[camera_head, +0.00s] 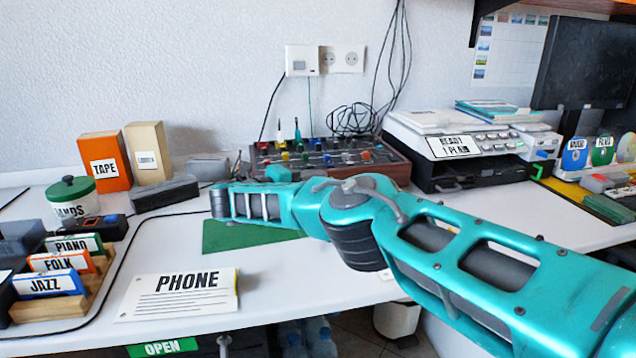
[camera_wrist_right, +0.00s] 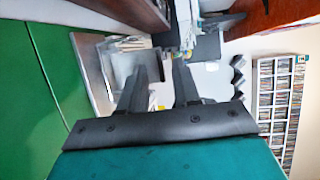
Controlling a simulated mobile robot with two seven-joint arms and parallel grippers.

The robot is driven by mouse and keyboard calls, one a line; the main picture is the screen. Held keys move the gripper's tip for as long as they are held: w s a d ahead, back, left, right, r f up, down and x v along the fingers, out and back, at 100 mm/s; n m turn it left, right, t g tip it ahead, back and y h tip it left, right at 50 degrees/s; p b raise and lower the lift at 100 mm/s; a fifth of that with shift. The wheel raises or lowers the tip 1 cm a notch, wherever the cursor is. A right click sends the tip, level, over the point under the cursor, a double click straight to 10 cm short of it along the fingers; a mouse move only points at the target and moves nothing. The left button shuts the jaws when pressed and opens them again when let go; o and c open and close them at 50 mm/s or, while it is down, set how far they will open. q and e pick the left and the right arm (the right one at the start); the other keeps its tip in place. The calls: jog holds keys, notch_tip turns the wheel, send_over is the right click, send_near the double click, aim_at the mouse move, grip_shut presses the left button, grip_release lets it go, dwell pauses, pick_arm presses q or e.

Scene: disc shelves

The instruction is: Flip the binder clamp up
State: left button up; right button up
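I cannot make out a binder clamp for certain in either view. My right arm reaches in from the right across the desk in the head view, its dark end above the desk near the green mat (camera_head: 245,238). In the right wrist view my right gripper (camera_wrist_right: 161,72) has its two dark fingers apart, with nothing visible between them. A grey box-like thing with papers (camera_wrist_right: 125,62) lies beyond the left finger; I cannot tell whether it touches. My left gripper is not in view.
On the desk stand an orange TAPE box (camera_head: 104,161), a tan box (camera_head: 147,152), a dark grey block (camera_head: 164,194), a green-lidded pot (camera_head: 71,198) and a PHONE card (camera_head: 180,295). A mixer (camera_head: 325,156) and printer (camera_head: 460,145) stand behind my arm. Disc shelves (camera_wrist_right: 277,105) show right in the wrist view.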

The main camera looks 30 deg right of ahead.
jog(key=v, duration=1.1)
jog(key=shift+a, duration=0.2)
jog(key=shift+s, duration=0.1)
